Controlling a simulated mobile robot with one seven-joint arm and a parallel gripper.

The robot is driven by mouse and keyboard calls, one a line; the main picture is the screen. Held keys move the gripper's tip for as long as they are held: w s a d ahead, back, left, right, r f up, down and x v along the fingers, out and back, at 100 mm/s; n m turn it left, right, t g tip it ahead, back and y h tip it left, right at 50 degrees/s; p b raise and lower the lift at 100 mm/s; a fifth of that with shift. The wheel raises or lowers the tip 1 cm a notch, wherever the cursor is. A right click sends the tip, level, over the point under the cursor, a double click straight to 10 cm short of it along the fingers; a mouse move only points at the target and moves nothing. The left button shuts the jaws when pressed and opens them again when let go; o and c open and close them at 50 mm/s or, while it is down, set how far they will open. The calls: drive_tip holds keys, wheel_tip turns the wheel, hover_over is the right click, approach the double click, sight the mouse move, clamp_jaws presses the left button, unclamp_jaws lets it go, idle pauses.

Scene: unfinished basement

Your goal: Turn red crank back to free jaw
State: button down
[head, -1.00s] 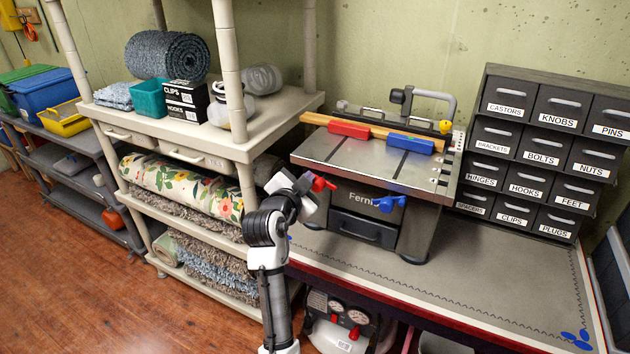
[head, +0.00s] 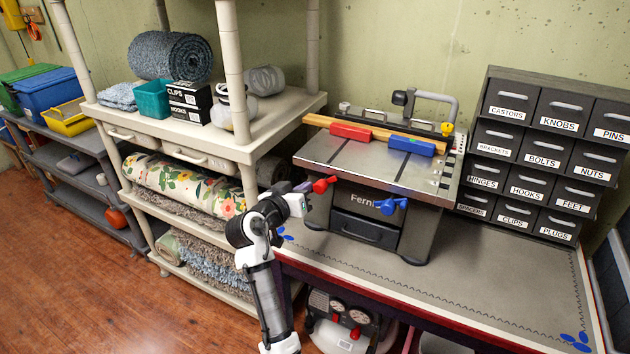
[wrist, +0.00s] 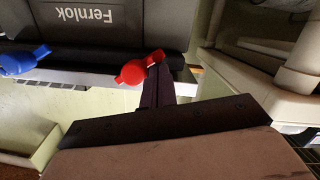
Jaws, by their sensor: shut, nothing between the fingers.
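The red crank (head: 324,184) sticks out at the left front of the grey vise bench (head: 334,160) marked "Fernlok". The blue crank (head: 391,205) is to its right. On the bench top, a red jaw block (head: 350,131) and a blue jaw block (head: 411,144) lie against a wooden strip. My gripper (head: 306,187) is just left of the red crank, shut and empty. In the wrist view the shut dark fingers (wrist: 158,80) reach close beside the red crank (wrist: 132,72); I cannot tell whether they touch it. The blue crank (wrist: 20,62) is farther left there.
A cream shelf (head: 290,110) with rugs and boxes stands close at the left of my arm. A labelled drawer cabinet (head: 530,160) stands at the right. The table top (head: 480,285) is clear in front of the cabinet. A compressor (head: 340,320) sits below.

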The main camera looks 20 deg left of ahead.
drive_tip(key=shift+d+f+n+h, duration=0.15)
drive_tip(key=shift+f+n+h, duration=0.35)
drive_tip(key=shift+n, duration=0.7)
drive_tip(key=shift+f+b, duration=0.15)
drive_tip(key=shift+b, duration=0.15)
